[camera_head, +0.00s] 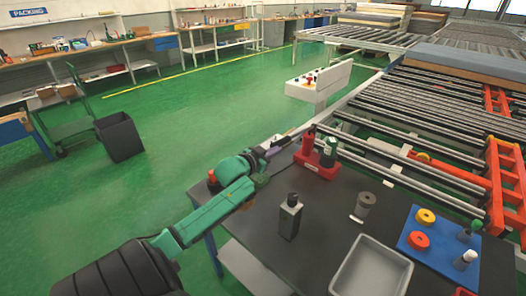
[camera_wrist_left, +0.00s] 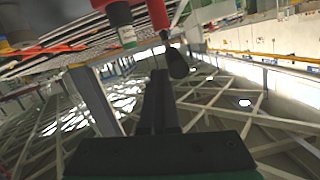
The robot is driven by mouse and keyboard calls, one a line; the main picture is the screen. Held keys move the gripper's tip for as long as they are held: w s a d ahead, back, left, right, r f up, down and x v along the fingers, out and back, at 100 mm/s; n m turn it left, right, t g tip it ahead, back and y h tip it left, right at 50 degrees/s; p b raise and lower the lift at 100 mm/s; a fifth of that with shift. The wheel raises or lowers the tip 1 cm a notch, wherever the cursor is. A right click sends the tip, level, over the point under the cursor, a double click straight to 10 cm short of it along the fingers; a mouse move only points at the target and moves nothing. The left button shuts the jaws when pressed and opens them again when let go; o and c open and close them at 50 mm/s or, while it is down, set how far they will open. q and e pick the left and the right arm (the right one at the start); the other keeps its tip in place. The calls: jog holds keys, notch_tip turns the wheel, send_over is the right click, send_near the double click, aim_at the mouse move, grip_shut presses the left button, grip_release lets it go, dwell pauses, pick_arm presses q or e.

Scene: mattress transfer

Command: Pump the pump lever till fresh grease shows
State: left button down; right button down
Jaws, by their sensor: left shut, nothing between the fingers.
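The red grease pump (camera_head: 318,165) stands at the far left edge of the dark worktable (camera_head: 325,200), with a green-and-black container (camera_head: 329,151) on it. In the left wrist view, a red lever (camera_wrist_left: 157,14) ends in a black knob (camera_wrist_left: 176,62); the labelled container (camera_wrist_left: 121,25) is beside it. My left gripper (camera_head: 287,142) reaches in from the left, close to the pump. Its fingers (camera_wrist_left: 159,80) are shut and empty, with their tips just below and left of the knob in the wrist view. I cannot tell whether they touch it. No fresh grease is discernible. My right gripper is out of view.
On the worktable are a dark bottle (camera_head: 290,216), a grey cylinder (camera_head: 364,205), a grey tray (camera_head: 340,283) and a blue mat (camera_head: 440,258) with rings and bottles. Roller conveyors (camera_head: 440,105) lie behind. A black bin (camera_head: 119,137) stands on open green floor at left.

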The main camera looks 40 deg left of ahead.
pick_arm(q)
jog(key=v, duration=0.6)
jog(key=shift+s+a+b, duration=0.25)
jog(key=shift+s+b, duration=0.05)
jog(key=shift+b, duration=0.05)
jog(key=shift+a+f, duration=0.1)
